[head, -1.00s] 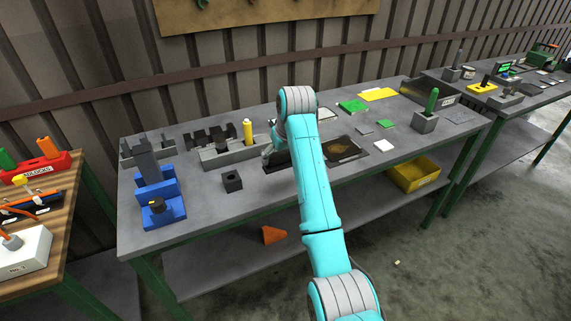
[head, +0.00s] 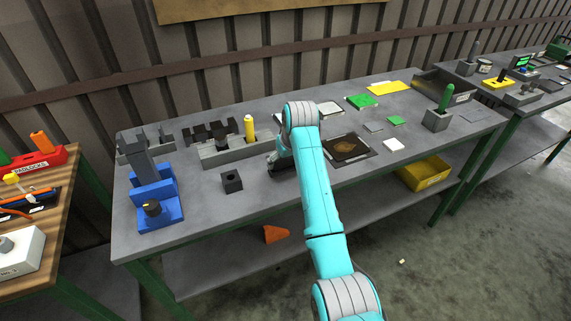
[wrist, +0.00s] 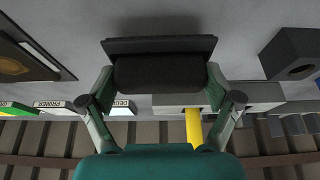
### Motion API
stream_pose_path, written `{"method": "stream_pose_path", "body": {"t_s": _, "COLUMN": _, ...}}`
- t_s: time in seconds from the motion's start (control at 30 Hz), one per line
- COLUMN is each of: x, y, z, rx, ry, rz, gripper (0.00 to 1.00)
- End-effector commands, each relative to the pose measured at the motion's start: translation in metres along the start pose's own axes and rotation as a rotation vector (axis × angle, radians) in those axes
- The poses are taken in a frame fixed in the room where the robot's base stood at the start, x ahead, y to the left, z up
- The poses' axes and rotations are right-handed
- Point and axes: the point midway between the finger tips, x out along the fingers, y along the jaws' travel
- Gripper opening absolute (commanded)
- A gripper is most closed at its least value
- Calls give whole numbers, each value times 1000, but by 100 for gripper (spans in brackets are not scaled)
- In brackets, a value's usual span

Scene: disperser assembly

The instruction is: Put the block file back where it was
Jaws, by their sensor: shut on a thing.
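My gripper (wrist: 160,78) is shut on a dark block with a wide flat plate, which I take to be the block file (wrist: 160,46). In the wrist view one finger is on each side of the dark body. In the head view my gripper (head: 280,155) is low over the grey bench (head: 215,213), right of the grey holder, and partly hidden by my arm. Only a dark sliver of the held piece shows there. I cannot tell whether it touches the bench.
The grey holder (head: 222,156) with a yellow-handled tool (head: 249,129) is left of my gripper. A small black block with a hole (head: 232,181) stands in front of it. A dark mat (head: 347,149) lies to the right. A blue stand (head: 158,205) is at the left.

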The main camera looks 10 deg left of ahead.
Motion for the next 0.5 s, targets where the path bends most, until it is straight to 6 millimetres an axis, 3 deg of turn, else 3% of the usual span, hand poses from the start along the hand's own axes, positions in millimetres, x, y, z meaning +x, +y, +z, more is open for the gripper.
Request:
{"method": "stream_pose_path", "body": {"t_s": 0.13, "x": 16, "y": 0, "z": 6, "rx": 0, "ry": 1, "rz": 0, "gripper": 51}}
{"method": "stream_pose_path", "body": {"t_s": 0.47, "x": 18, "y": 0, "z": 7, "rx": 0, "ry": 1, "rz": 0, "gripper": 51}}
{"method": "stream_pose_path", "body": {"t_s": 0.5, "x": 19, "y": 0, "z": 8, "rx": 0, "ry": 0, "rz": 0, "gripper": 92}}
